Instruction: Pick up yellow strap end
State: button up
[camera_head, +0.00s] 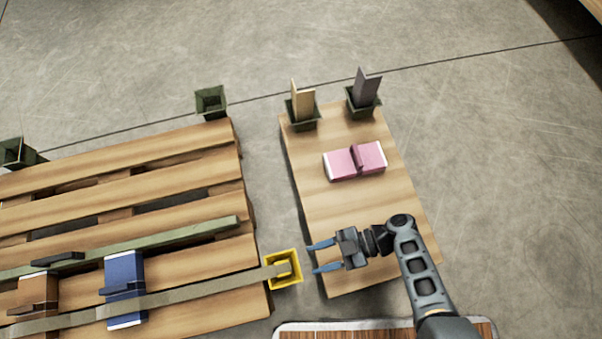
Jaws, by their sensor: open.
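The yellow strap end (284,269) is a square yellow piece at the right end of a flat olive-tan strap (205,287). It sticks out past the right edge of the slatted wooden pallet (150,173), over the gap beside the table. My gripper (315,257) is open and empty, with two blue fingers pointing left toward the yellow end. The fingertips are a short way to its right in the picture. I cannot tell the height difference between them.
The wooden table (335,215) holds a pink block (355,160) and two dark green holders (302,112) with upright boards. A second strap (150,238) runs behind. Bare floor lies right.

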aim_at(284, 268)
jog(key=shift+b+x, duration=0.7)
jog(key=shift+x, duration=3.2)
jog(key=c, duration=0.7)
jog(key=shift+c, duration=0.2)
